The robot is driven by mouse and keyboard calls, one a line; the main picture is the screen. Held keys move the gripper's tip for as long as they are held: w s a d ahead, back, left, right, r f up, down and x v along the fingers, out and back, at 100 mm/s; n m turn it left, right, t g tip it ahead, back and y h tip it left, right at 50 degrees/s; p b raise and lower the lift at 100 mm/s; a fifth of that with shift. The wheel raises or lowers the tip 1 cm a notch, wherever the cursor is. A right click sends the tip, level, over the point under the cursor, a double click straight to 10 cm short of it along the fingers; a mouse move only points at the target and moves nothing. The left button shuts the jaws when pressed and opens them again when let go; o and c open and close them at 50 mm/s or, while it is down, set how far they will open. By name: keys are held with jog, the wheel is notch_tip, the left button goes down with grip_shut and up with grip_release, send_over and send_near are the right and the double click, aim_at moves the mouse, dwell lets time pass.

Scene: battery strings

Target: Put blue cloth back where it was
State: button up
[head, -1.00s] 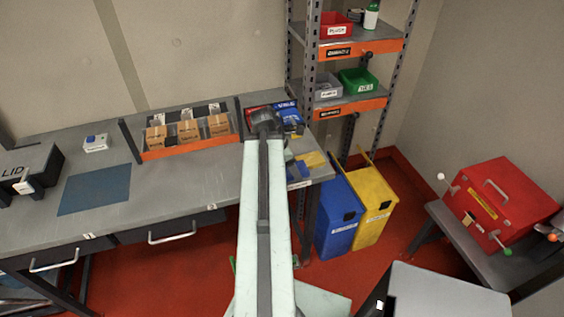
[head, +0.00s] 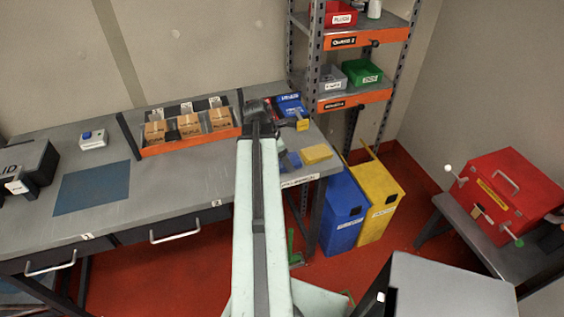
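A small blue patch (head: 291,160), which looks like the blue cloth, lies flat at the right end of the grey workbench (head: 190,190). My arm partly hides its left side. A yellow folded cloth or pad (head: 316,154) lies just right of it. My gripper (head: 258,110) shows only as a dark end on my outstretched arm, over the back of the bench, left of a blue box (head: 290,106). Its fingers are hidden, so I cannot tell whether it is open or holds anything.
An orange-fronted rack (head: 190,142) holds brown boxes at the bench's back. A blue mat (head: 92,188) and black lidded case (head: 28,165) lie left. Shelves (head: 345,100), blue (head: 345,210) and yellow bins (head: 378,205) stand right, with a red case (head: 505,195) beyond. The middle bench is clear.

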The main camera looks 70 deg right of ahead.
jog(key=shift+w+a, duration=0.1)
jog(key=shift+w, duration=0.45)
jog(key=shift+f, duration=0.25)
jog(key=o, duration=1.2)
jog(key=shift+a+r+p, duration=0.1)
jog(key=shift+r+p, duration=0.4)
jog(key=shift+p, duration=0.05)
jog(key=p+v, duration=1)
jog(key=v, duration=0.1)
jog(key=shift+r, duration=0.15)
jog(key=shift+w, duration=0.1)
